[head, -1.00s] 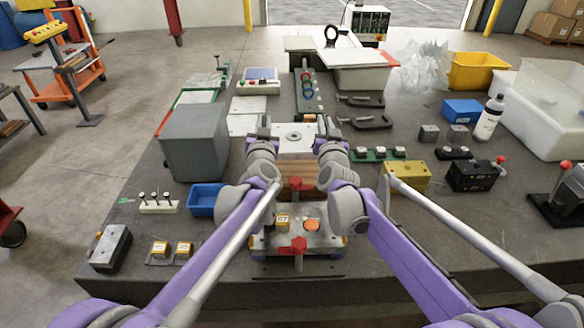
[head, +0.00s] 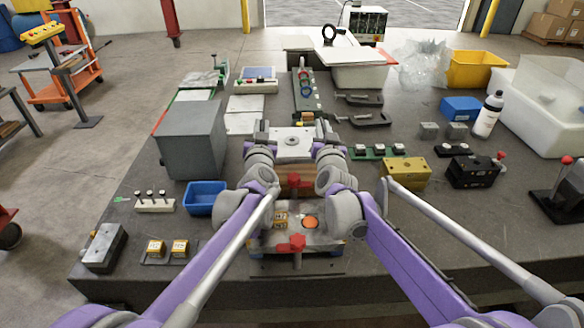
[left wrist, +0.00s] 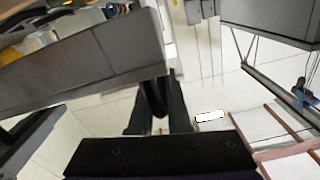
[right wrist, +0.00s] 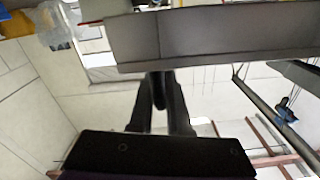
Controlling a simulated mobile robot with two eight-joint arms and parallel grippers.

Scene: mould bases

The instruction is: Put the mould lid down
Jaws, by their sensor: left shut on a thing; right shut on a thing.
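The mould lid (head: 292,142) is a pale grey plate with a round ring in its middle. It is held level between my two grippers, beyond the wooden block. My left gripper (head: 263,131) is shut on its left edge, and my right gripper (head: 320,132) is shut on its right edge. A grey slab, probably the lid, fills much of the left wrist view (left wrist: 85,62) and the top of the right wrist view (right wrist: 215,35). Any gap beneath the lid is hidden.
A wooden block (head: 297,180) lies between lid and base. A grey box (head: 190,140) and blue tray (head: 205,198) stand left. A yellow block (head: 405,172) and green strip with parts (head: 390,151) are right. A long rail (head: 305,92) and black clamps (head: 358,119) lie beyond the lid.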

